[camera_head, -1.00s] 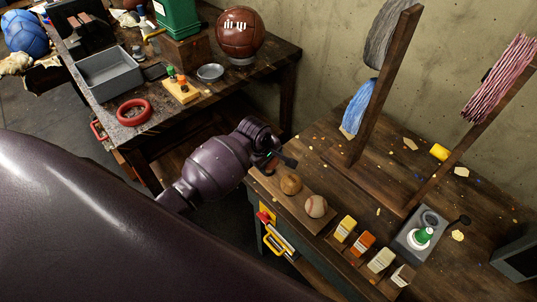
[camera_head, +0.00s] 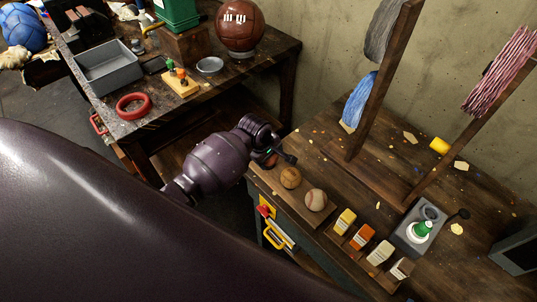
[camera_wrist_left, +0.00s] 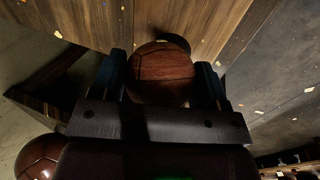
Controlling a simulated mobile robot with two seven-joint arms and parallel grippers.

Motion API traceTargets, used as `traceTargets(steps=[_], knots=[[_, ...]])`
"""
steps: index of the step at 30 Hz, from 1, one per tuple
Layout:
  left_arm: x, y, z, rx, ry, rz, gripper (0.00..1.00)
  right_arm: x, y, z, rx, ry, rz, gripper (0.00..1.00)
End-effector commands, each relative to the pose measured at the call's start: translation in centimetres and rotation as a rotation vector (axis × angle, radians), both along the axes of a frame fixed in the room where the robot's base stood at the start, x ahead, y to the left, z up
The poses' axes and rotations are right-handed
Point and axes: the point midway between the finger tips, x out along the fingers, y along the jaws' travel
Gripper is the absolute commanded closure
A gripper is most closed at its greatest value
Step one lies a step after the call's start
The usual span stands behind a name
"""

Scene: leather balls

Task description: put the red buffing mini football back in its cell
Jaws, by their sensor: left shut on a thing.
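The red-brown mini football (camera_wrist_left: 162,75) shows between the two fingers of my left gripper (camera_wrist_left: 165,88) in the left wrist view. In the head view my left gripper (camera_head: 278,158) is above the back left end of a wooden ball board, and a small dark red part of the football (camera_head: 271,161) shows beside the fingers. The board's end under the gripper is mostly hidden, so the football's cell cannot be made out. My right gripper is not in view.
Small labelled boxes (camera_head: 362,237) and a grey tray with a green-capped bottle (camera_head: 421,229) stand right of the board. A wooden stand (camera_head: 380,85) holding cloths rises behind. The left bench (camera_head: 215,95) carries a large brown football (camera_head: 240,27) and a red ring (camera_head: 133,104).

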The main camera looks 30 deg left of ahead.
Motion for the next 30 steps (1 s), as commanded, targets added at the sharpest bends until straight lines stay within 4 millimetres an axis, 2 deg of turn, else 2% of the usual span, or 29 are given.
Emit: traceTargets(steps=[17,18,22,23,30], knots=[[0.0,0.01,-0.93,-0.001,-0.001,0.001,0.58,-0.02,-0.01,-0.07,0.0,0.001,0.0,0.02],[0.01,0.02,-0.9,-0.001,-0.001,0.001,0.26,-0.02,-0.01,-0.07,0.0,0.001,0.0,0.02],[0.0,0.02,-0.9,0.0,0.0,0.0,0.06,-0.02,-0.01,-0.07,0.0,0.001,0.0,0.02],[0.0,0.02,-0.9,0.0,0.0,0.001,0.02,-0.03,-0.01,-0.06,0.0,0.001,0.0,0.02],[-0.03,0.03,-0.92,0.0,0.001,0.0,0.02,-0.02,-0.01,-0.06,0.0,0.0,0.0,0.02]])
